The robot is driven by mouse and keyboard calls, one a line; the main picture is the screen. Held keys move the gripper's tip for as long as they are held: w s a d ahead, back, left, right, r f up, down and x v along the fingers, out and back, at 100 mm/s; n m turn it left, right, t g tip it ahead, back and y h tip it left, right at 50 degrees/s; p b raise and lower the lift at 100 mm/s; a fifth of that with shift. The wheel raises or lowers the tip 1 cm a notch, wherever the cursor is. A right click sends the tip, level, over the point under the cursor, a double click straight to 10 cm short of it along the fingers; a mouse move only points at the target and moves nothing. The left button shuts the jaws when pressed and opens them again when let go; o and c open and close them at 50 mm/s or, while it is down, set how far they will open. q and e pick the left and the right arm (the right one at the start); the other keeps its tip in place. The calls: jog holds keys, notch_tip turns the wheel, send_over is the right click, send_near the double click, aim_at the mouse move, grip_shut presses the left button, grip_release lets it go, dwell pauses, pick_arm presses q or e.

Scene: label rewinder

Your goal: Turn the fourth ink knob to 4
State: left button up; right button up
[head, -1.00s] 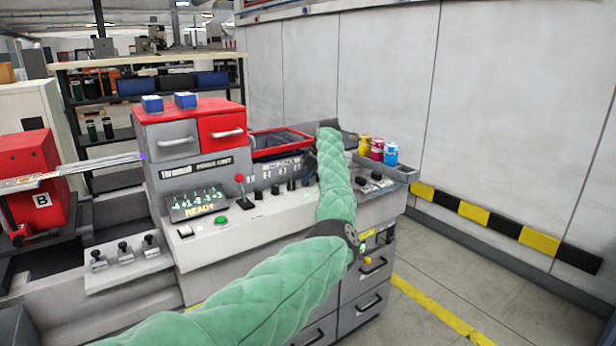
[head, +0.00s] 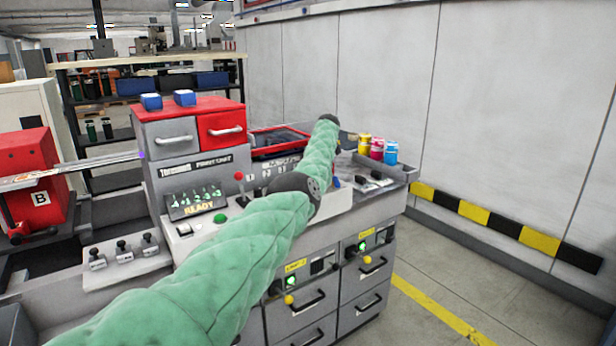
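The grey print unit (head: 205,168) stands in the middle of the head view. Its sloped display (head: 196,200) shows a row of small figures above the word READY; the figures are too small to read surely. My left arm, in a green padded sleeve, crosses in front of the control panel and covers most of the row of dark ink knobs. The fourth ink knob cannot be made out, nor its setting. The arm's dark far end is above the back of the panel; the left gripper's fingers are hidden behind the forearm. My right gripper is out of view.
A red-knobbed lever (head: 239,177) and a green button (head: 220,218) are left of the arm. Yellow, magenta and blue ink pots (head: 377,149) stand at the right back. Drawers (head: 307,302) are below. Floor at right is clear.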

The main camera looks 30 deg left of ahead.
pick_arm(q)
jog(key=shift+r, duration=0.1)
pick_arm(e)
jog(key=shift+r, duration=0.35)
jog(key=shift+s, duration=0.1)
pick_arm(q)
jog(key=o, duration=1)
jog(key=shift+c, duration=0.2)
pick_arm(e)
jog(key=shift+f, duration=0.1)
